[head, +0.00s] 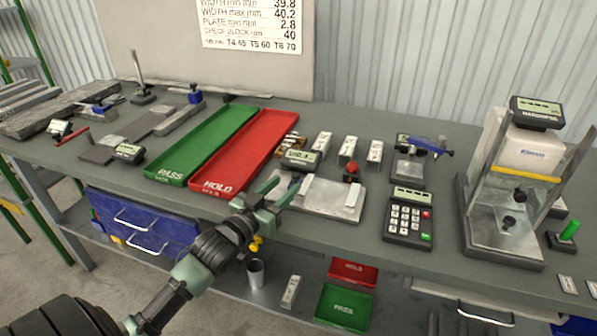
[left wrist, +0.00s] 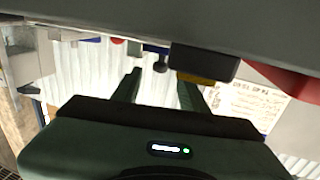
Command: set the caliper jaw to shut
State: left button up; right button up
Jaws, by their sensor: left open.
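A small grey digital readout (head: 298,159) stands beside a flat metal plate (head: 322,196) with a raised block at its right end, at the table's front edge. This looks like the caliper, though I cannot make out its jaw or the gap clearly. A red knob (head: 352,168) is just behind the plate. My left gripper (head: 283,189) is over the table edge at the plate's left end, its fingers apart with nothing seen between them. It partly hides the plate's left side. In the left wrist view the open fingers (left wrist: 158,84) show with a dark block (left wrist: 204,62) behind them. My right gripper is not in view.
A green PASS tray (head: 208,145) and red HOLD tray (head: 238,160) lie left of the plate. Several small metal blocks (head: 347,148) stand behind. A keypad (head: 409,216) and a tall press-like gauge (head: 510,190) stand to the right. A lower shelf holds more trays.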

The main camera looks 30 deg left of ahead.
aim_at(293, 177)
pick_arm(q)
jog(key=w, duration=0.3)
jog(key=shift+r, duration=0.2)
jog(key=shift+w+f, duration=0.15)
jog(key=shift+w, duration=1.35)
grip_shut()
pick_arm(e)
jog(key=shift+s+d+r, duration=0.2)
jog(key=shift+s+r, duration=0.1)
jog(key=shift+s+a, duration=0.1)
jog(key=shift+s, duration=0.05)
